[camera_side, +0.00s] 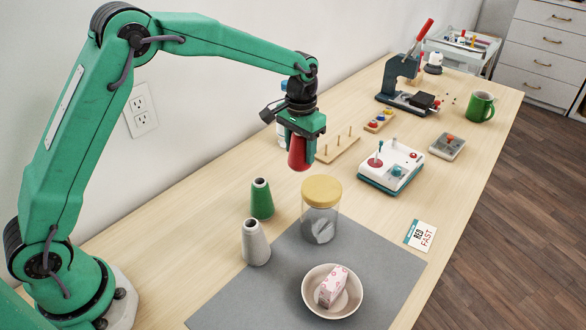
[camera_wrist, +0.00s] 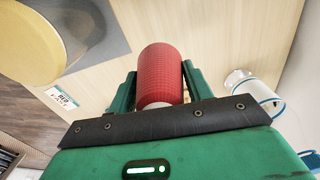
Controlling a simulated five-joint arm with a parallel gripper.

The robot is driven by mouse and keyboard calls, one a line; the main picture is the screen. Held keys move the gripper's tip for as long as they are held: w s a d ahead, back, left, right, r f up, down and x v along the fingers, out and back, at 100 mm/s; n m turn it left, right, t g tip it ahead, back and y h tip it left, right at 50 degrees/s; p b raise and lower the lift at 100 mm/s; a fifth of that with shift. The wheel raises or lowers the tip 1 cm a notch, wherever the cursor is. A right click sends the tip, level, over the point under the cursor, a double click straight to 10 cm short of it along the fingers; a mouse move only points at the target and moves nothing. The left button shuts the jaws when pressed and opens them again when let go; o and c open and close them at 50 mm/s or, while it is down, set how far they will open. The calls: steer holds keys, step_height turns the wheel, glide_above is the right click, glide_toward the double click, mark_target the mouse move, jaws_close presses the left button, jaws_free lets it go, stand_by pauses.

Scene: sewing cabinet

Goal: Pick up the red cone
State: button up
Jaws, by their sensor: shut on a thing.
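The red cone (camera_side: 298,152) is held in my gripper (camera_side: 302,138), above the table in the side view. My gripper is shut on it, and its wide end hangs lowest. In the wrist view the red cone (camera_wrist: 162,75) sits between the two green fingers of my gripper (camera_wrist: 160,88). The upper part of the cone is hidden by the gripper in the side view.
A green cone (camera_side: 262,199), a white cone (camera_side: 256,243) and a wooden-lidded jar (camera_side: 321,210) stand below. A bowl (camera_side: 310,300) with a pink-patterned block (camera_side: 331,287) rests on the grey mat (camera_side: 250,300). A peg board (camera_side: 337,148) lies behind the held cone.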

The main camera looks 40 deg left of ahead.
steer(key=shift+s+d+r, duration=0.45)
steer(key=shift+d, duration=0.2)
steer(key=shift+s+d+r, duration=0.4)
steer(key=shift+d+r, duration=0.1)
steer(key=shift+d, duration=0.15)
steer(key=shift+s+d+r, duration=0.45)
steer(key=shift+d, duration=0.2)
